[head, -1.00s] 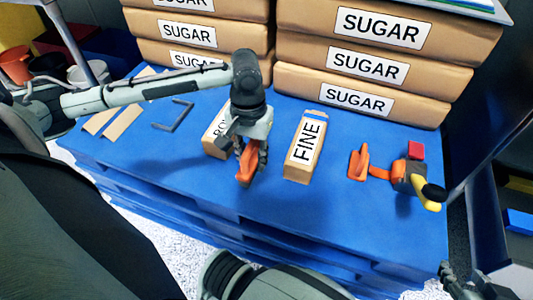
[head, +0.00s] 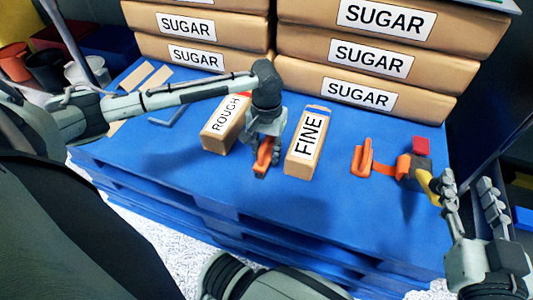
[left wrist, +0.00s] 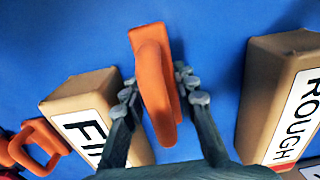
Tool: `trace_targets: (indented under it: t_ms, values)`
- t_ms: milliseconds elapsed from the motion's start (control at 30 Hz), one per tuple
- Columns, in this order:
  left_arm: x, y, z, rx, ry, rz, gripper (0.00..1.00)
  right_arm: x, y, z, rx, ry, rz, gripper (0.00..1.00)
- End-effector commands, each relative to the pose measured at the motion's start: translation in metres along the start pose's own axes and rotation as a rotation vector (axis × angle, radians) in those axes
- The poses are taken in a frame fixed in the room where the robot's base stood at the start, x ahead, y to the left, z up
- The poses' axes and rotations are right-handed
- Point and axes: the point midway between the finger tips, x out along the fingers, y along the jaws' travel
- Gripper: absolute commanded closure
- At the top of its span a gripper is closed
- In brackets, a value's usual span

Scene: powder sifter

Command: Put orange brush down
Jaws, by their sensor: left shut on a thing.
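The orange brush (head: 263,158) is in my left gripper (head: 267,145), over the blue table between two labelled boxes. In the left wrist view the brush (left wrist: 153,85) sits between the two fingers (left wrist: 158,98), its curved handle toward the camera. I cannot tell whether its lower end touches the table. My right gripper (head: 468,195) is at the right, its fingers apart, close to the yellow handle (head: 427,184) of a tool; its left finger hides the handle's end.
The ROUGH box (head: 225,124) stands left of the brush and the FINE box (head: 306,145) right of it. Another orange tool (head: 362,158) and a red block (head: 420,145) are further right. SUGAR sacks (head: 365,55) are stacked behind. The blue table (head: 330,215) is clear in front.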

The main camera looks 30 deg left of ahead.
Motion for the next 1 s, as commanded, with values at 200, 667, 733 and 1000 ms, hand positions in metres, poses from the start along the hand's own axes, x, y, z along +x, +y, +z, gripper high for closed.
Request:
trace_targets:
  t_ms: [200,667,733,1000]
  values:
    - [-0.0005,0.0003,0.0000,0.000,0.000,0.001,1.00,0.0000,0.0000,-0.0006,0.000,0.001,0.000,0.60]
    - [0.0025,0.0005,0.0002,0.000,0.000,0.001,0.63,-0.0008,0.0040,0.0089,-0.005,-0.046,0.009,0.60]
    - [0.0024,0.0005,0.0002,0.000,0.000,0.001,0.63,-0.0008,0.0041,0.0088,-0.005,-0.046,0.009,0.60]
    - [0.0015,0.0003,-0.0001,0.000,0.001,0.001,0.63,-0.0006,0.0040,0.0085,-0.005,-0.038,0.009,0.60]
